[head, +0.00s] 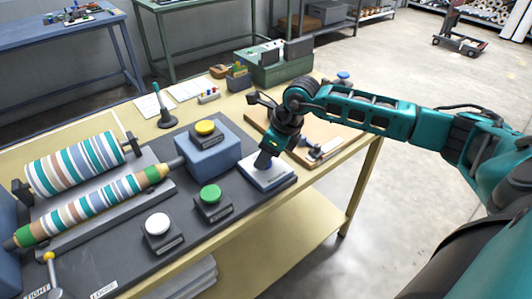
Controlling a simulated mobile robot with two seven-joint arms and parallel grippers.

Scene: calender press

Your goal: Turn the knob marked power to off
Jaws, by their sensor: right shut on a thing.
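The small white-topped panel with a blue base (283,178) sits at the right end of the dark press bed. My right gripper (262,162) reaches down to this panel from the right and is shut on the knob there. The fingers hide most of the knob, so I cannot tell which way it points. The marking on the panel is too small to read. My left gripper is not in view.
A yellow button (205,128), a green button (210,194) and a white button (157,224) stand left of the panel. Striped rollers (75,164) lie farther left. A wooden board (335,140) lies beyond my gripper.

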